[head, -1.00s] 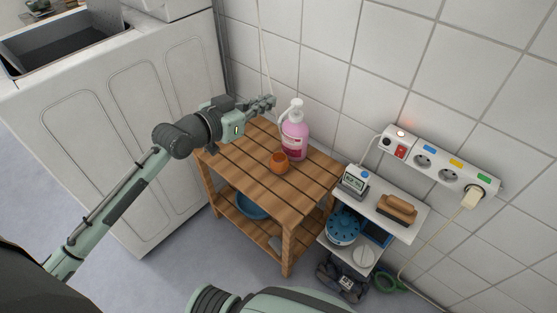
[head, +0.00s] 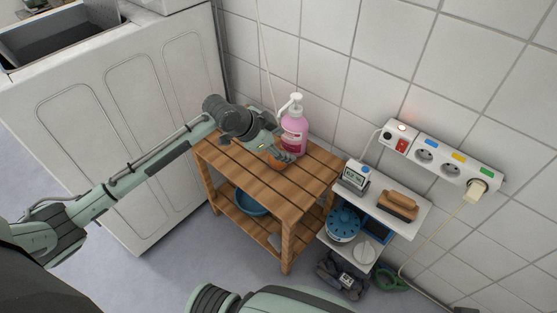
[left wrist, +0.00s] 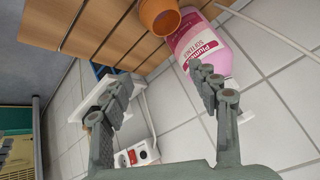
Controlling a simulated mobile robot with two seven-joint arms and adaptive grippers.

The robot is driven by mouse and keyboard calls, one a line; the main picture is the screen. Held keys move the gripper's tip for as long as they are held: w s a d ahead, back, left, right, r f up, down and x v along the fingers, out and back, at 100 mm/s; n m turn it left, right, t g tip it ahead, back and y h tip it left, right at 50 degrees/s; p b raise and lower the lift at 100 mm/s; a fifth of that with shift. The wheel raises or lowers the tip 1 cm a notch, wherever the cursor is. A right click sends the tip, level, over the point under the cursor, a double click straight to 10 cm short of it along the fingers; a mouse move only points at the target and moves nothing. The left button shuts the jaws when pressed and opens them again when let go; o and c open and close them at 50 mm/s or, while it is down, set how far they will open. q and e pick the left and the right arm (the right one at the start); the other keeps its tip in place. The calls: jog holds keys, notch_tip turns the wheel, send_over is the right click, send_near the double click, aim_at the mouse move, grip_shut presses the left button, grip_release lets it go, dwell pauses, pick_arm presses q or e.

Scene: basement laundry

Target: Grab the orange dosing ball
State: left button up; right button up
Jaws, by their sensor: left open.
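The orange dosing ball (head: 274,162) sits on the wooden slatted table (head: 262,189), partly hidden behind my left gripper (head: 285,155) in the head view. In the left wrist view the ball (left wrist: 159,16) is at the top edge, beyond the fingertips and beside the pink bottle. My left gripper also shows there (left wrist: 164,84), with its two fingers wide apart and nothing between them. My right gripper is not in view.
A pink pump bottle (head: 294,134) stands right behind the ball, close to the gripper. A white shelf with a timer (head: 355,176) and a brush (head: 398,205) is at right. A power strip (head: 440,161) is on the tiled wall. A white washer (head: 120,110) stands left.

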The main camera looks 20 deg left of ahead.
pick_arm(q)
jog(key=shift+o, duration=0.7)
jog(key=a, duration=0.1)
jog(key=a+f+m+g+y, duration=0.2)
jog(key=shift+w+a, duration=0.1)
jog(key=shift+a, duration=0.25)
jog(key=shift+m, duration=0.3)
jog(key=x, duration=0.3)
jog(key=b+x, duration=0.1)
jog(key=x, duration=0.3)
jog(key=shift+s+f, duration=0.1)
jog(key=shift+s, duration=0.1)
jog(key=shift+w+f+b, duration=0.2)
jog(key=shift+f+b, duration=0.1)
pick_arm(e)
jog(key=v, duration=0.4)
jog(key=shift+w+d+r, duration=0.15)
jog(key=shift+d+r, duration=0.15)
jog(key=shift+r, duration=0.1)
pick_arm(q)
jog(key=c, duration=1)
jog(key=shift+c, duration=0.9)
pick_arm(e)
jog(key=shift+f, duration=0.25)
pick_arm(q)
jog(key=shift+r, duration=0.2)
